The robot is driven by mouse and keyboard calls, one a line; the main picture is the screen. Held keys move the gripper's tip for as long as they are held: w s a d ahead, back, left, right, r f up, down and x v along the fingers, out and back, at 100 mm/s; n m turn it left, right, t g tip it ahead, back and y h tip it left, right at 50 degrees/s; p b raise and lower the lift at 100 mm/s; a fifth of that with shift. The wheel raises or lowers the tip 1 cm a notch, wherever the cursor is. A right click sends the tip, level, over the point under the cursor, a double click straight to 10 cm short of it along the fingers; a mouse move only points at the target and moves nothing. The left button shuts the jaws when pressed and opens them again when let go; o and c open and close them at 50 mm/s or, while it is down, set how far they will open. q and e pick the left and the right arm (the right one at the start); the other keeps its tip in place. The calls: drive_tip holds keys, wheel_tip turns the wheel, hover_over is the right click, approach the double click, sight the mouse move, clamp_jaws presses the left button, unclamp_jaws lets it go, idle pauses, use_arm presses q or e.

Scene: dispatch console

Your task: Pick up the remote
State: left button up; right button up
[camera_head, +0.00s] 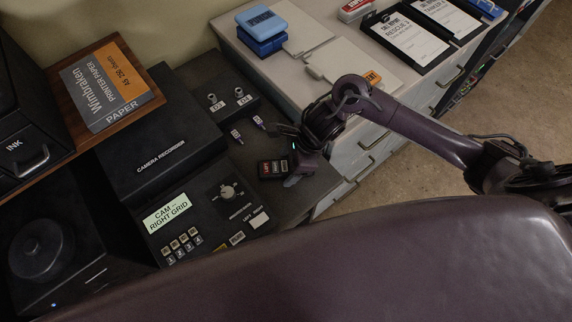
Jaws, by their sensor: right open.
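A small black device with red and white labels, which looks like the remote (272,168), lies on the dark console top near its right edge. My right gripper (291,167) is at the right side of this device, with a small green light showing on it. It is open, and its fingers are dark and partly hidden by the wrist. I cannot tell whether a finger touches the device. My left gripper is not in view.
The camera recorder (160,148) and a control panel with a joystick (228,192) stand left of the device. Behind it are small labelled plugs (237,136) and a socket box (228,98). A pale cabinet with clipboards (408,38) stands at the back right. Open floor (500,100) lies right.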

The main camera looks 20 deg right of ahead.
drive_tip(key=c, duration=1.1)
drive_tip(key=shift+r, duration=0.1)
